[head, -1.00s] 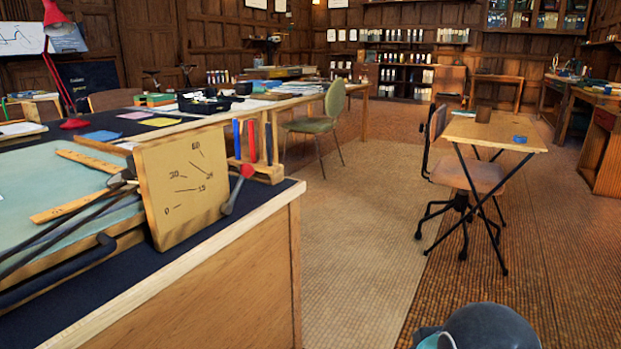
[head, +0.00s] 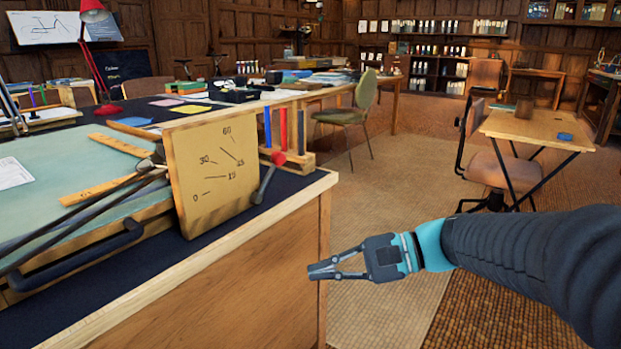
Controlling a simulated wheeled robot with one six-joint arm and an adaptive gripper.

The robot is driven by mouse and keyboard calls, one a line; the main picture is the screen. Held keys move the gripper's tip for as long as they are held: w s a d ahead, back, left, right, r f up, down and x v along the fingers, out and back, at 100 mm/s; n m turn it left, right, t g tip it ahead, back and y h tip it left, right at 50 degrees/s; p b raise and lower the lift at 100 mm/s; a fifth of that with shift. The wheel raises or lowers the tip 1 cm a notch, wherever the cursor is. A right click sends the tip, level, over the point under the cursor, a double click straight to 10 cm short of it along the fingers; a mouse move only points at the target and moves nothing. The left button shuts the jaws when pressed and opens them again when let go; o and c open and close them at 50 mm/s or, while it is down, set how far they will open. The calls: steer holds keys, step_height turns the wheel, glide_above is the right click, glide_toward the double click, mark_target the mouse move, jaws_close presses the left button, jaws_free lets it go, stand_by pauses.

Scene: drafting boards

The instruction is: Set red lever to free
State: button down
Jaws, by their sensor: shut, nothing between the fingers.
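The red lever (head: 268,178) is a dark rod with a red knob at its upper end. It stands at the right edge of an upright wooden board (head: 213,180) marked with angle numbers, on the near desk. The lever leans up and to the right, with its lower end near the desk top. No label reading "free" is legible. My gripper (head: 312,271) is shut and empty. It points left, in front of the desk's end panel, below and to the right of the lever, touching nothing that I can see.
The near desk's wooden edge (head: 170,256) runs below the board. A green drafting surface (head: 50,190) with wooden rulers lies left of it. A rack with blue and red sticks (head: 300,146) stands behind the lever.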

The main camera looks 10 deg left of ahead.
mark_target(267, 176)
steer(key=w+a+r+m+t+y, duration=0.1)
steer(key=w+r+m+t+y, duration=0.15)
steer(key=w+y, duration=0.45)
steer(key=w+a+r+m+t+y, duration=0.1)
steer(key=w+a+m+y, duration=0.15)
steer(key=w, duration=0.85)
steer(key=shift+m+y, duration=0.25)
steer(key=shift+m, duration=0.15)
steer(key=x, duration=0.9)
steer(key=shift+s+r, duration=0.25)
steer(key=shift+r, duration=0.05)
